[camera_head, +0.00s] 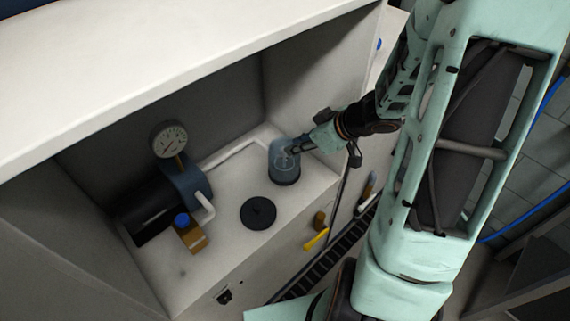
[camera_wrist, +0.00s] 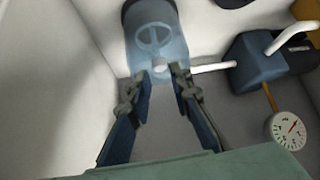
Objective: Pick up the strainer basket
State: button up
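The strainer basket appears to be the pale ring with crossing spokes (camera_wrist: 153,36) inside a clear bluish bowl (camera_wrist: 178,50). In the head view the bowl (camera_head: 275,163) stands upright at the right of the recess, and the ring shows faintly through it. My gripper (camera_wrist: 160,73) is open, its two fingertips apart at the near edge of the bowl in the wrist view. A small pale round part (camera_wrist: 159,66) lies between or just beyond the fingertips; I cannot tell whether it belongs to the basket. I cannot tell whether the fingers touch anything.
A black round lid (camera_head: 258,213) lies on the white recess floor. A pump (camera_head: 180,187) with a pressure gauge (camera_head: 169,140), a white pipe (camera_head: 235,153) and a brass part with a blue knob (camera_head: 190,236) stand left. Walls and an overhanging top (camera_head: 150,65) enclose the recess.

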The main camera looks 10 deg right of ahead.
jog(key=b+x, duration=0.2)
jog(key=x, duration=0.4)
jog(key=shift+w+f+b, duration=0.1)
jog(key=shift+f+b, duration=0.1)
jog(key=shift+b, duration=0.1)
jog(key=shift+r, duration=0.1)
jog(key=shift+c, duration=0.4)
grip_shut()
